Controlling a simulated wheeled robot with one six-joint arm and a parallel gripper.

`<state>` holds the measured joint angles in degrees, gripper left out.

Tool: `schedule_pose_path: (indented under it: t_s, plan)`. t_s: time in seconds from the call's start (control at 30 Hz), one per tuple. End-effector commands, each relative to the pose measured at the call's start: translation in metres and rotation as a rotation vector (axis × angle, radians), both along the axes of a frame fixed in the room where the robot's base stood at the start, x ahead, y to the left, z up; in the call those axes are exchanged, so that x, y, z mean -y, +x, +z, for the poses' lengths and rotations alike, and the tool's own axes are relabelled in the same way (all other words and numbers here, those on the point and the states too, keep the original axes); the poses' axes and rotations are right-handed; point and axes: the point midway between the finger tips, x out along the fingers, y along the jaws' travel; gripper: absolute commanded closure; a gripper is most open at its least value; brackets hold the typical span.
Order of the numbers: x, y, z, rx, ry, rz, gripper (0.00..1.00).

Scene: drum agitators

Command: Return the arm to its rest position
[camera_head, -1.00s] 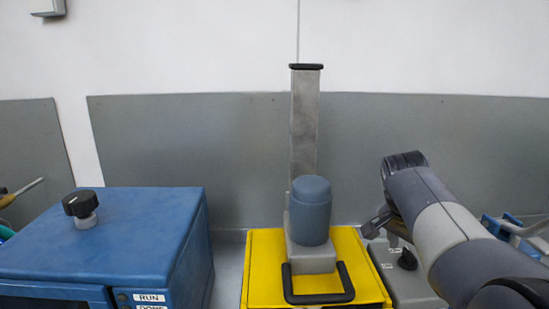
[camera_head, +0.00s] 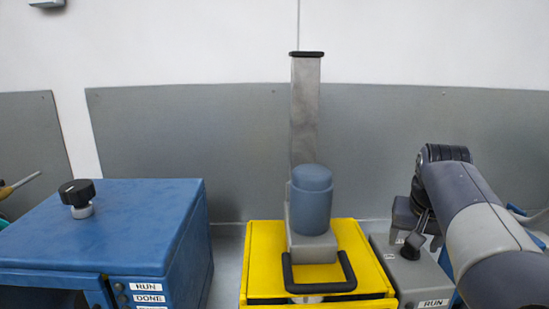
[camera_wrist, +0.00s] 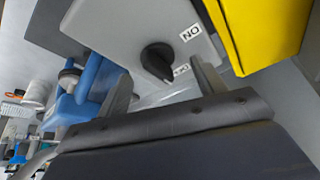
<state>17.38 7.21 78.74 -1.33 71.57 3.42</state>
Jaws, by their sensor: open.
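My arm (camera_head: 490,235) reaches in from the right in the head view. My gripper (camera_head: 420,222) points down over a grey control box (camera_head: 433,287) with a black knob and a RUN label. The wrist view shows my gripper (camera_wrist: 163,84) open, with its two fingers apart and nothing held between them. The black knob (camera_wrist: 158,62) shows just beyond the gap between the fingers, apart from them as far as I can tell.
A yellow drum unit (camera_head: 258,262) with a blue-grey motor (camera_head: 311,205) and upright post (camera_head: 304,110) stands left of the grey box. A blue cabinet (camera_head: 110,225) with a black knob is at the left. Blue clamp-like items (camera_wrist: 95,80) lie nearby.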

Motion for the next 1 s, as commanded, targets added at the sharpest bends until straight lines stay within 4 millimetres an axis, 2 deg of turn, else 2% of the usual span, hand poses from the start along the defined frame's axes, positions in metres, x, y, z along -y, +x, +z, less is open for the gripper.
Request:
schedule_pose_path:
  t_s: [0.63,0.7,0.8,1.0]
  plan:
    - [0.003,-0.001,-0.001,0.001,0.000,0.401,0.35]
    - [0.003,-0.005,0.012,0.003,-0.001,0.397,0.35]
    - [0.003,-0.008,0.021,0.002,0.000,0.396,0.35]
    - [0.003,-0.012,0.027,0.000,0.001,0.395,0.35]
